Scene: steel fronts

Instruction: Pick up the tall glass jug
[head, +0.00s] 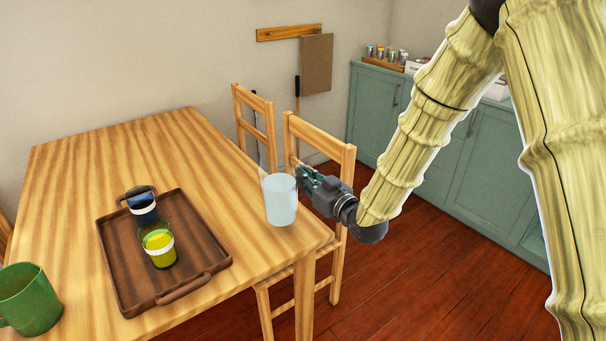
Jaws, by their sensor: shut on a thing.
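The tall glass jug (281,203) is pale blue and translucent, and looks upright near the table's right corner. Its pointed lip faces left. My gripper (305,178) comes in from the right and is shut on the jug at its right side, near the top. The fingers cover that side, so the exact grip and any handle there are hard to make out. I cannot tell whether the jug's base touches the table.
On the wooden table (95,165), a brown tray (128,268) holds a dark blue jar (143,208) and a yellow jar (160,250). A green mug (30,302) stands at the front left. Wooden chairs (345,165) stand close behind my gripper. The table's far left is clear.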

